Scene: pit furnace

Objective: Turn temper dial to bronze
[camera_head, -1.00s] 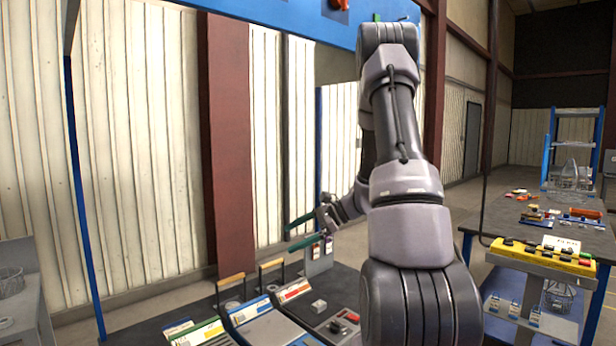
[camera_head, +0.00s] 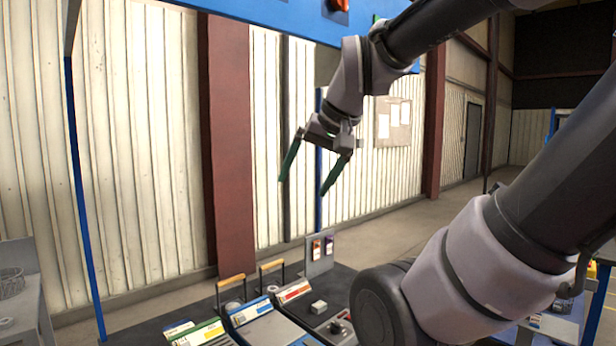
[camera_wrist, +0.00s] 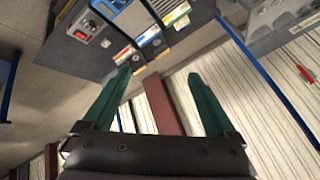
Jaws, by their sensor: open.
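A dark knob (camera_head: 337,326) sits on a grey panel at the right end of the bench in the head view, partly beside my arm. It may be the temper dial; its markings are too small to read. In the wrist view a grey control panel with a red part (camera_wrist: 81,36) shows at upper left. My gripper (camera_head: 302,187) is open and empty, its green fingers pointing down, high above and behind the bench. The fingers also show in the wrist view (camera_wrist: 159,72), spread apart with nothing between them.
The dark bench (camera_head: 140,321) carries sloped panels with green, blue and red labels and two wooden-topped handles (camera_head: 231,280). A small upright plate (camera_head: 319,262) stands at its back. A blue overhead beam (camera_head: 270,18) crosses above. Open floor lies behind the bench.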

